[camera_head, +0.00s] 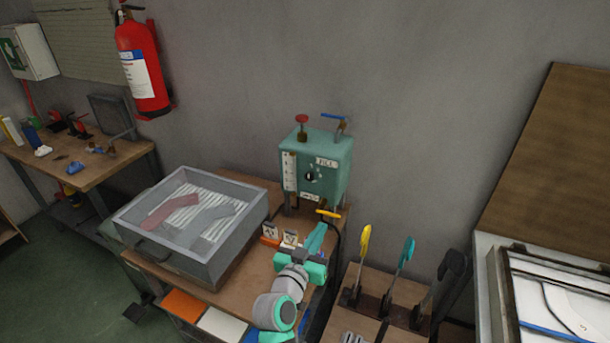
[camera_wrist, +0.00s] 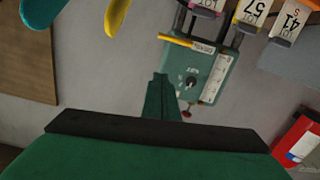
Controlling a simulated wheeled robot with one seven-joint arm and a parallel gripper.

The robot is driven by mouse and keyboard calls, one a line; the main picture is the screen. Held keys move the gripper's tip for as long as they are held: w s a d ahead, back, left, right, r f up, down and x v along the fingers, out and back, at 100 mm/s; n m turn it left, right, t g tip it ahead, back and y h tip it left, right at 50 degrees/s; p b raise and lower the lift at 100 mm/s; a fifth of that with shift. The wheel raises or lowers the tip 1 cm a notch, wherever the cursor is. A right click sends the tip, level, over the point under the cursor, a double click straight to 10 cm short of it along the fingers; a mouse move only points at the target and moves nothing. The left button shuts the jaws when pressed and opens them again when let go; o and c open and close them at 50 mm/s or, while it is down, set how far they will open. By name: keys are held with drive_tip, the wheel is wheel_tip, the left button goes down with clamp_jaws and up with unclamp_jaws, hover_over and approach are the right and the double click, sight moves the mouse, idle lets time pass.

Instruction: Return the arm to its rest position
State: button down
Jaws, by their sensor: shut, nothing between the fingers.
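My gripper (camera_head: 316,240) is at the end of my grey and teal arm, over the right part of the wooden bench (camera_head: 250,290). It is shut and empty. In the wrist view its green fingers (camera_wrist: 160,98) are together and point toward the green control box (camera_wrist: 205,75). In the head view this box (camera_head: 318,165) stands at the back of the bench, behind the gripper, with a dial, a red knob and a blue lever on top. A yellow handle (camera_head: 328,214) sticks out low on its front, close to the fingertips. I cannot tell whether they touch.
A grey metal tray (camera_head: 258,217) with a reddish and a grey sock lies left of the arm. Number tags (camera_head: 289,239) stand close beside the gripper. Yellow, teal and black upright forms (camera_head: 404,254) stand to the right. A fire extinguisher (camera_head: 142,65) hangs on the wall.

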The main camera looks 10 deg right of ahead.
drive_tip(key=s+a+f+n+y, duration=0.3)
drive_tip(key=s+f, duration=0.6)
drive_tip(key=s, duration=0.2)
drive_tip(key=s+a+f+n+y, duration=0.3)
drive_tip(key=s+f, duration=0.5)
drive_tip(key=s, duration=0.2)
drive_tip(key=s+a+r+y, duration=0.1)
drive_tip(key=s+a+r, duration=0.1)
drive_tip(key=s, duration=1.1)
drive_tip(key=s+a+r+m+y, duration=0.1)
drive_tip(key=s+a+r, duration=0.1)
drive_tip(key=s, duration=1.1)
drive_tip(key=shift+a+r+y, duration=0.15)
drive_tip(key=shift+r+y, duration=0.1)
drive_tip(key=shift+y, duration=0.05)
drive_tip(key=c, duration=2.1)
unclamp_jaws()
drive_tip(key=shift+w, duration=0.1)
